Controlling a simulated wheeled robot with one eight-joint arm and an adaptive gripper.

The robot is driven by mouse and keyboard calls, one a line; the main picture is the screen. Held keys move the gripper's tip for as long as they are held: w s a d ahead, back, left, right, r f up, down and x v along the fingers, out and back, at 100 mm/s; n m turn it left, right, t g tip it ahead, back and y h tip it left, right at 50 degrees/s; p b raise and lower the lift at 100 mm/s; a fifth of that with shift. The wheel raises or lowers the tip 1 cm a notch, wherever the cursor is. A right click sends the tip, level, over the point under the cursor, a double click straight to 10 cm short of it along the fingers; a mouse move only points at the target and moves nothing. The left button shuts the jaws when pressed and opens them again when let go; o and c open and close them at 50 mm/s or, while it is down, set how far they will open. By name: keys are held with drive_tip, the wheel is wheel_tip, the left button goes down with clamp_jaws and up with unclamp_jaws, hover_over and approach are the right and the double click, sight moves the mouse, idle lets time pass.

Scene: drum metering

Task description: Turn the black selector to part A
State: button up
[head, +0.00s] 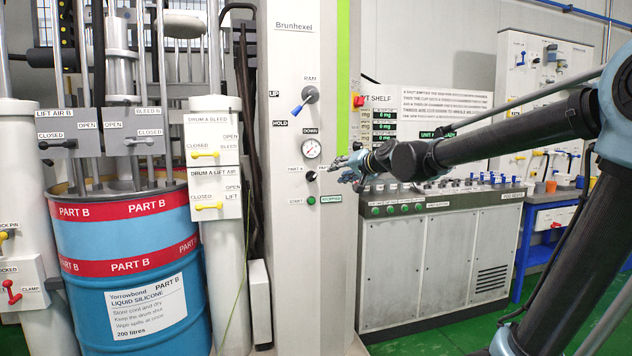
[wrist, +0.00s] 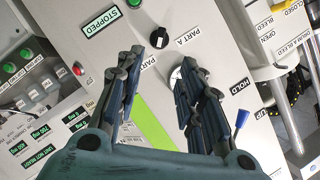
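The black selector (wrist: 159,37) is a round knob with a small white mark, on the grey front of the tall column. In the wrist view a PART A label (wrist: 187,38) is to its right, and another PART label is partly hidden by my left finger. I cannot tell for sure which label the mark points at. In the head view the selector (head: 311,175) shows small below the pressure gauge. My gripper (wrist: 162,60) is open and empty, its fingers apart, with the selector beyond the tips. In the head view my gripper (head: 343,170) is just right of the selector.
A green start button (head: 311,200) with a STOPPED display (head: 332,199) is below the selector. The gauge (head: 311,148) and a blue-handled RAM lever (head: 303,101) are above it. A control bench (head: 440,250) stands right, a blue PART B drum (head: 125,270) left.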

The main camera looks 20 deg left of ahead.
sight(314, 177)
drive_tip(key=x, duration=1.7)
drive_tip(key=shift+w+a, duration=0.1)
drive_tip(key=shift+c, duration=0.6)
clamp_jaws()
